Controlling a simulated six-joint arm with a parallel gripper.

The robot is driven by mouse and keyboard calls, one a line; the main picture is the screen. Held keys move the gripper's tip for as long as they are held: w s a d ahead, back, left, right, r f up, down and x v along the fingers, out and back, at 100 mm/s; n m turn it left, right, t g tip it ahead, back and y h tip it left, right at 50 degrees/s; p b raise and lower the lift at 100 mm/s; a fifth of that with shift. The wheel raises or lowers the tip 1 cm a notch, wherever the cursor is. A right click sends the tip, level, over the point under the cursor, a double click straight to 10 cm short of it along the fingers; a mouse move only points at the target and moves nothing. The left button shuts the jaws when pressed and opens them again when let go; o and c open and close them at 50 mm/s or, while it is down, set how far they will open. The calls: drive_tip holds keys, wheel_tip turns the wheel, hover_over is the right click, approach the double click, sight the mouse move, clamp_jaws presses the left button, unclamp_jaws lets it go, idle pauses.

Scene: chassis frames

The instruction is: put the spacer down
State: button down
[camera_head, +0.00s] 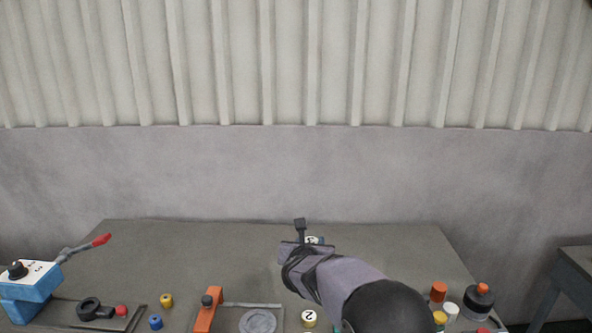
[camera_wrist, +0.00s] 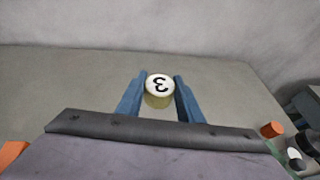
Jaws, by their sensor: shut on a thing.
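The spacer (camera_wrist: 158,98) is a short yellowish cylinder with a white top marked with a black 3. My gripper (camera_wrist: 160,79) has its two blue fingers on either side of it, shut on it. In the head view, my gripper (camera_head: 308,239) reaches over the middle of the bench, and only part of the spacer's white top (camera_head: 315,240) shows beside it. I cannot tell whether the spacer's base touches the bench.
The grey bench (camera_head: 180,245) is clear around and behind my gripper. Nearer stand a second white-topped spacer marked 2 (camera_head: 309,319), an orange clamp (camera_head: 208,309), a round grey disc (camera_head: 257,322), a blue lever box (camera_head: 30,291) and several bottles (camera_head: 478,303) at right.

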wheel_tip(320, 180, down, 8)
drive_tip(key=b, duration=0.6)
drive_tip(key=n+y+b, duration=0.3)
drive_tip(key=y+b, duration=0.1)
hover_over(280, 289)
drive_tip(key=shift+f+b, duration=2)
drive_tip(key=shift+f, duration=3.45)
drive_tip(key=shift+f, duration=0.15)
drive_tip(key=c, duration=1.2)
unclamp_jaws()
